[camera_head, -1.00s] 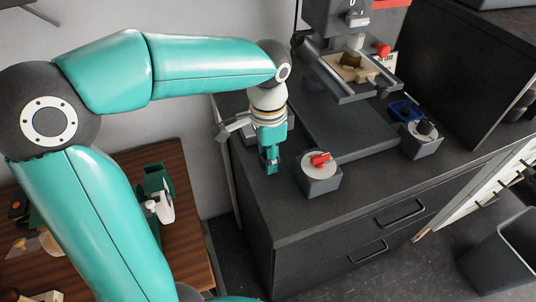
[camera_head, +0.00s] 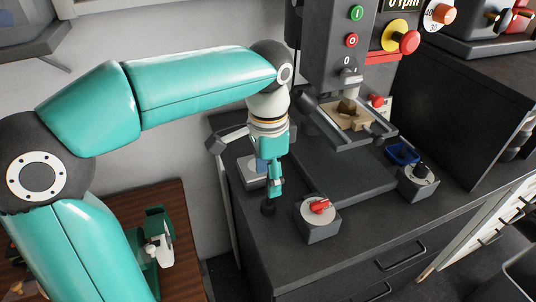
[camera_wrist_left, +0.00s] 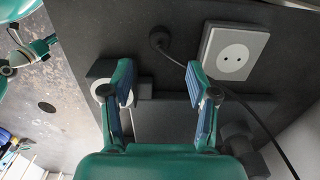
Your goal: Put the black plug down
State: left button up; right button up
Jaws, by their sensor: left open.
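The black plug (camera_wrist_left: 158,38) rests on the dark bench top in the left wrist view, with its thin cable running off to the lower right. In the head view the plug (camera_head: 268,207) is a small dark shape just below my left gripper. My left gripper (camera_head: 277,188) points down, open and empty. In the wrist view its two blue-padded fingers (camera_wrist_left: 158,75) stand apart, with the plug beyond the gap and apart from the tips. A pale wall-type socket (camera_wrist_left: 235,50) sits beside the plug. My right gripper is not in view.
A grey box with a red knob (camera_head: 320,208) stands right of my left gripper. A drill-press-like machine (camera_head: 345,80) stands behind. Another knob box (camera_head: 418,182) and a blue tray (camera_head: 402,153) lie further right. The bench's front left edge is close to the plug.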

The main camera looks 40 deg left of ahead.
pick_arm(q)
notch_tip(320, 180, up, 5)
jog(key=shift+f, duration=0.15)
jog(key=shift+s, duration=0.1)
dwell(0.5)
